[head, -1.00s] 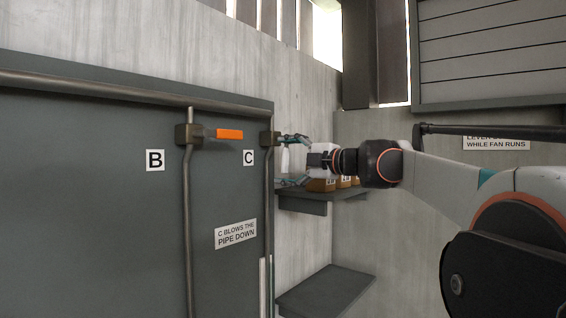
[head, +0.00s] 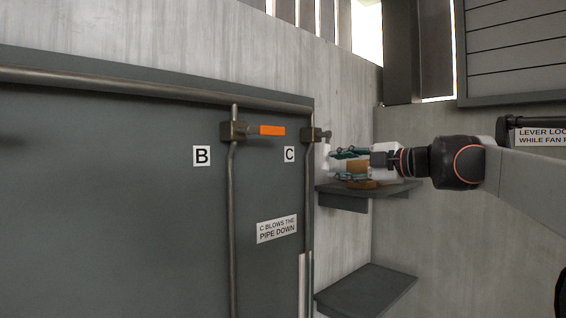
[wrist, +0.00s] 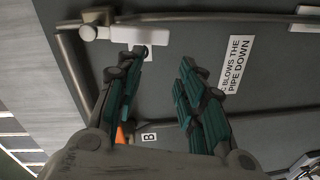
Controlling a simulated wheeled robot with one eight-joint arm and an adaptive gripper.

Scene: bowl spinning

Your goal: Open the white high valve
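The white valve handle (head: 324,157) hangs down beside the valve body (head: 311,134) at label C, near the panel's right edge. In the wrist view the white handle (wrist: 128,35) lies along the pipe, just beyond my fingertips, with a round white end piece beside it. My gripper (head: 336,164) is just right of the handle in the head view. In the wrist view my gripper (wrist: 163,60) has its two fingers apart with nothing between them. The left fingertip overlaps label C. I see no clear contact with the handle.
An orange lever (head: 272,130) points sideways from the valve by label B (head: 202,156). A pipe (head: 308,215) runs down from valve C.

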